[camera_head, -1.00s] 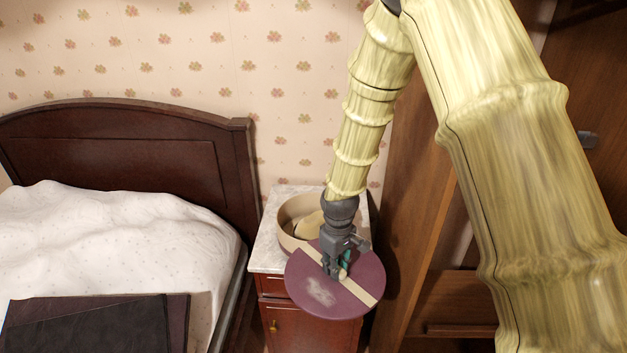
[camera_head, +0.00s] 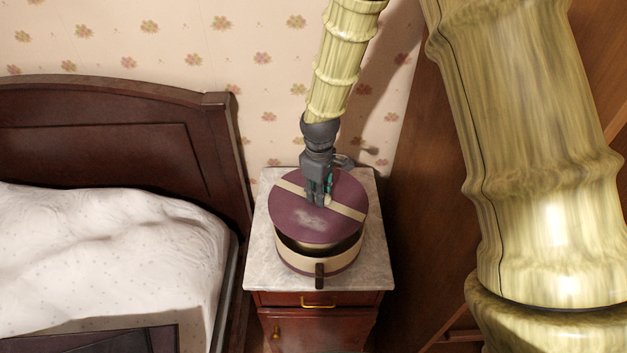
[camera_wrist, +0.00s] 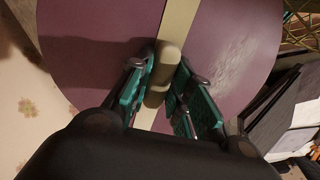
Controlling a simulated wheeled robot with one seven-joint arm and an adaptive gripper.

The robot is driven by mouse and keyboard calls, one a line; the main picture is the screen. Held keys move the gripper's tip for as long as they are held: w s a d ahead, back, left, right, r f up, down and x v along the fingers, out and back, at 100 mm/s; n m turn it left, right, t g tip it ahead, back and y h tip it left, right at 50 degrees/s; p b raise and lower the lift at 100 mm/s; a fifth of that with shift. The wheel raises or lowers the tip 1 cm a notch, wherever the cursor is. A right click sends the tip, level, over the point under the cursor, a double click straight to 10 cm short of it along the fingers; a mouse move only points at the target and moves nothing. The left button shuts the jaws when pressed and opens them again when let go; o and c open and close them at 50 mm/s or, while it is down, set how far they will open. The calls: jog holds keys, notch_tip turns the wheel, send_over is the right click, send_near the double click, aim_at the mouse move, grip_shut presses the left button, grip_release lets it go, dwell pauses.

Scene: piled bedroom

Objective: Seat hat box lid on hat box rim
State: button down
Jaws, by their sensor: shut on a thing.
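The hat box lid (camera_head: 300,225) is a round purple disc with a cream band across it and a pale worn patch. It hangs over the hat box (camera_head: 305,262), a round cream box on the marble-topped nightstand. A dark gap shows between the lid and the box's front rim; the back rim is hidden under the lid. My gripper (camera_head: 318,200) points down and is shut on the lid's cream knob (camera_head: 329,200). In the wrist view the green-padded fingers (camera_wrist: 158,88) stand on either side of the knob (camera_wrist: 165,62), with the purple lid (camera_wrist: 100,45) beyond.
The marble nightstand top (camera_head: 377,255) has free room around the box. The bed's dark headboard (camera_head: 190,150) and white bedding (camera_head: 110,250) are at left. A brown wooden wardrobe (camera_head: 430,200) stands close at right, and the papered wall (camera_head: 190,50) is behind.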

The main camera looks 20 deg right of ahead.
jog(key=shift+s+d+r, duration=0.1)
jog(key=shift+s+r, duration=0.45)
jog(key=shift+s, duration=0.3)
jog(key=shift+w+f, duration=0.35)
jog(key=shift+w, duration=0.2)
jog(key=shift+w+f, duration=0.15)
jog(key=shift+f, duration=0.2)
jog(key=shift+s+f, duration=0.35)
jog(key=shift+s, duration=0.1)
jog(key=shift+w+f+b, duration=0.25)
jog(key=shift+f+b, duration=0.3)
jog(key=shift+f, duration=0.4)
jog(key=shift+s+f, duration=0.15)
jog(key=shift+f, duration=0.1)
jog(key=shift+f, duration=0.1)
jog(key=shift+f+b, duration=0.35)
jog(key=shift+f, duration=1.05)
dwell(3.1)
